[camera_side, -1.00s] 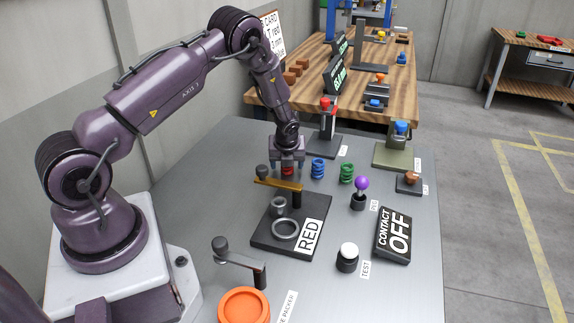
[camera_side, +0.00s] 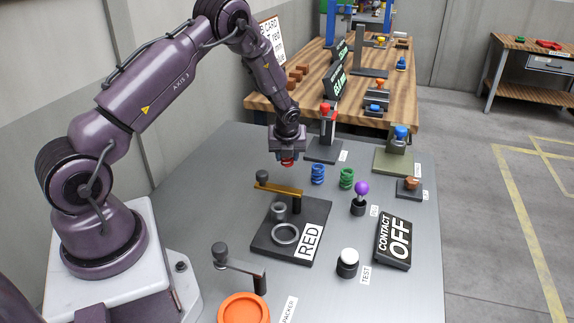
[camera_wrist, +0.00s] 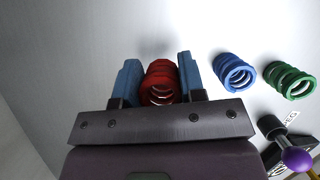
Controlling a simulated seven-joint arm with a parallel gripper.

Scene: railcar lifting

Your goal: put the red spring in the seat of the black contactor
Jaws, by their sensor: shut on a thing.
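The red spring (camera_wrist: 160,84) is between the two blue fingers of my gripper (camera_wrist: 159,78) in the wrist view. My gripper is shut on it. In the side view the red spring (camera_side: 287,161) shows below my gripper (camera_side: 287,156), held above the grey table behind the contactor. The black contactor (camera_side: 262,245) is a flat base with a "RED" label. On it stand a short grey cup-like seat (camera_side: 279,211), a grey ring (camera_side: 285,233) and a brass-coloured bar (camera_side: 279,188) on a black post. The bar lies between my gripper and the seat in the picture.
A blue spring (camera_side: 318,174) and a green spring (camera_side: 347,178) stand right of my gripper. A purple-knobbed peg (camera_side: 361,189), a "CONTACT OFF" sign (camera_side: 394,238) and a white test button (camera_side: 348,252) lie further right. An orange ring-shaped dish (camera_side: 243,307) is at the front.

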